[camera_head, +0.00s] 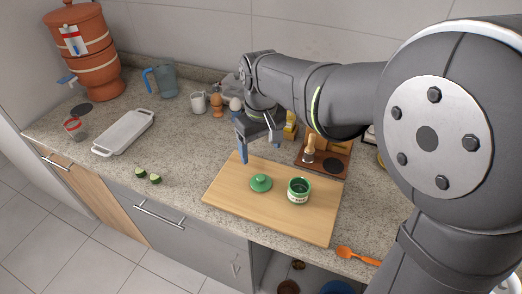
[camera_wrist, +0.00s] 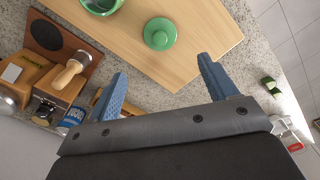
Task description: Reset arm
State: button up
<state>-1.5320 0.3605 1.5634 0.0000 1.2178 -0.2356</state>
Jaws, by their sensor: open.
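My gripper (camera_head: 260,147) hangs over the back edge of the wooden cutting board (camera_head: 230,197). Its two blue fingers are spread apart with nothing between them, as the wrist view (camera_wrist: 164,85) also shows. A green lid (camera_head: 261,183) lies on the board, and it shows in the wrist view (camera_wrist: 160,34) beyond the fingers. An open green jar with a pale label (camera_head: 298,191) stands upright on the board to the right of the lid. In the wrist view the jar (camera_wrist: 101,3) is cut off by the top edge.
A white tray (camera_head: 124,132), cut cucumber pieces (camera_head: 147,176), a blue pitcher (camera_head: 162,81) and a clay water dispenser (camera_head: 88,50) stand to the left. A brown board with utensils (camera_head: 323,160) sits behind right. An orange spoon (camera_head: 357,256) lies at the front right. Counter left of the board is mostly clear.

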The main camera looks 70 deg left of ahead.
aim_at(261, 177)
jog(key=shift+f, duration=0.1)
notch_tip(261, 177, down, 12)
jog(key=shift+r, duration=1.85)
jog(key=shift+f, duration=0.1)
